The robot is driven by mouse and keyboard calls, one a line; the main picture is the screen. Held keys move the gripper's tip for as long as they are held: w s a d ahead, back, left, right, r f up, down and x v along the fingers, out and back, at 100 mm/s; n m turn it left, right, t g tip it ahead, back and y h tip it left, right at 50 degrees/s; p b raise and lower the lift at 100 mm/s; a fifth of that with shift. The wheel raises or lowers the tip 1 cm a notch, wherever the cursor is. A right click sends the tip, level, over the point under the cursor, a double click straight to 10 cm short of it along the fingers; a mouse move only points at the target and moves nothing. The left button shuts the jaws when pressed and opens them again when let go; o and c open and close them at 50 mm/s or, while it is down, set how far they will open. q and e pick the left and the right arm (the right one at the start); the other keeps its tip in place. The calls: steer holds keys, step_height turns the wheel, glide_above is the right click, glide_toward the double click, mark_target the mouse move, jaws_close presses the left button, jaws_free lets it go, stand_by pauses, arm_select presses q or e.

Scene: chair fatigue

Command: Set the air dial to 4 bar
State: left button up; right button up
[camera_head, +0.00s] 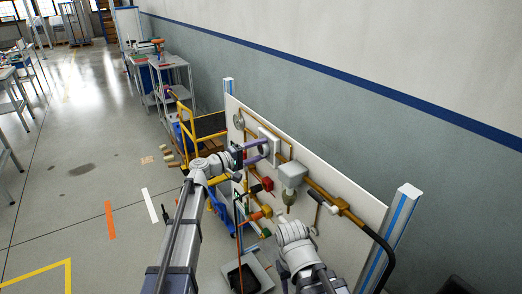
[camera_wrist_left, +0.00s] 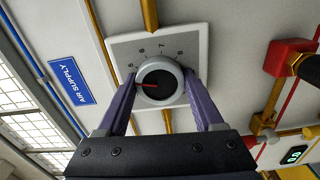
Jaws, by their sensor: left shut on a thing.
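The air dial (camera_wrist_left: 157,82) is a round knob with a grey rim and black face on a pale square plate (camera_wrist_left: 195,43) marked with numbers. Its red pointer (camera_wrist_left: 147,85) points left in the left wrist view, below the lowest number I can make out. A blue AIR SUPPLY label (camera_wrist_left: 72,82) is beside the plate. My left gripper (camera_wrist_left: 160,95) has its purple fingers on either side of the knob, shut on it. In the head view, the left gripper (camera_head: 257,150) reaches the white panel; the dial is partly hidden there. My right arm shows low in the head view, but its fingers do not.
A red fitting also shows right of the dial in the wrist view (camera_wrist_left: 290,57). A yellow-framed cart (camera_head: 205,125) stands behind.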

arm_select(q)
steer(key=shift+n, duration=1.2)
steer(key=o, duration=1.4)
steer(key=v, duration=0.8)
steer(key=shift+d, duration=0.1)
